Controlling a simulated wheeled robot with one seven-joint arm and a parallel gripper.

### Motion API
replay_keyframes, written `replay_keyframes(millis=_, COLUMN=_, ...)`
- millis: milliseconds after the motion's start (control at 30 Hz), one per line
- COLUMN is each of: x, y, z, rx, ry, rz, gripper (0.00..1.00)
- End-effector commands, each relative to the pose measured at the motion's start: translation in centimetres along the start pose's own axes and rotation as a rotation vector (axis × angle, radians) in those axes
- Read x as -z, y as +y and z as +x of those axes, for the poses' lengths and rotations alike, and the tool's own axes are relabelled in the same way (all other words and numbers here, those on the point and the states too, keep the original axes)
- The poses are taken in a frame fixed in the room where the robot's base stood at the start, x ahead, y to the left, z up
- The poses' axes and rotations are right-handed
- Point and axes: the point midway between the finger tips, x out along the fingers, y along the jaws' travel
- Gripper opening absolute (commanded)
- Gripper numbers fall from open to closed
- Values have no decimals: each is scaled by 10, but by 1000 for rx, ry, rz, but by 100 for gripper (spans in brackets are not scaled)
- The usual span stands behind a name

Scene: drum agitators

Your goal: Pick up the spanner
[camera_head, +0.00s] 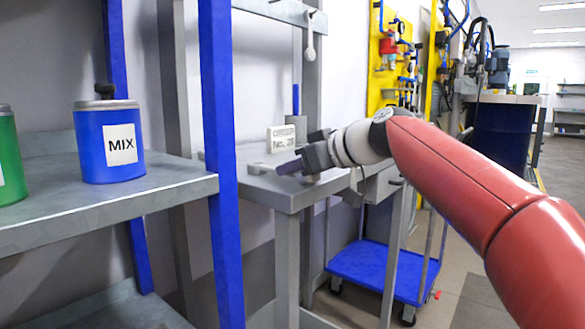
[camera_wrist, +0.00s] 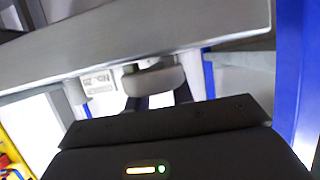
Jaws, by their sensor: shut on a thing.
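My gripper (camera_head: 303,160) is at the grey workbench (camera_head: 245,187), seen from the side, with its dark fingers low over the bench top. In the wrist view my gripper (camera_wrist: 159,97) is shut on a pale grey piece (camera_wrist: 152,80) across its fingertips. I take this piece to be the spanner, but its full shape does not show. In the head view a small pale grey piece (camera_head: 257,168) shows on the bench just left of the fingers; I cannot tell whether it is part of the same thing.
A white "ORDER No. 25" sign (camera_head: 282,137) stands behind the gripper. A blue post (camera_head: 219,160) and a shelf (camera_head: 110,200) with a blue MIX tin (camera_head: 109,140) are at left. A blue trolley (camera_head: 383,272) is below. A pale spoon-like tool (camera_head: 309,40) hangs above.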

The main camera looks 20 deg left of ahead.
Motion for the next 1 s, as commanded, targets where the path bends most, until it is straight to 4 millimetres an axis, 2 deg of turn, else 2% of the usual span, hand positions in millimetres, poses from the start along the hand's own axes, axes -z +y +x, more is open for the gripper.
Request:
replay_keyframes(millis=167, x=31, y=0, z=-13, rx=-1, ry=4, rz=-1, gripper=0)
replay_keyframes(millis=400, x=108, y=0, z=-44, rx=-1, ry=7, rz=-2, gripper=0)
replay_keyframes(millis=600, x=160, y=0, z=-66, rx=0, ry=5, rz=-1, gripper=0)
replay_keyframes(millis=633, x=166, y=0, z=-68, rx=-1, ry=5, rz=0, gripper=0)
replay_keyframes(millis=1000, x=179, y=0, z=-75, rx=-3, ry=5, rz=0, gripper=0)
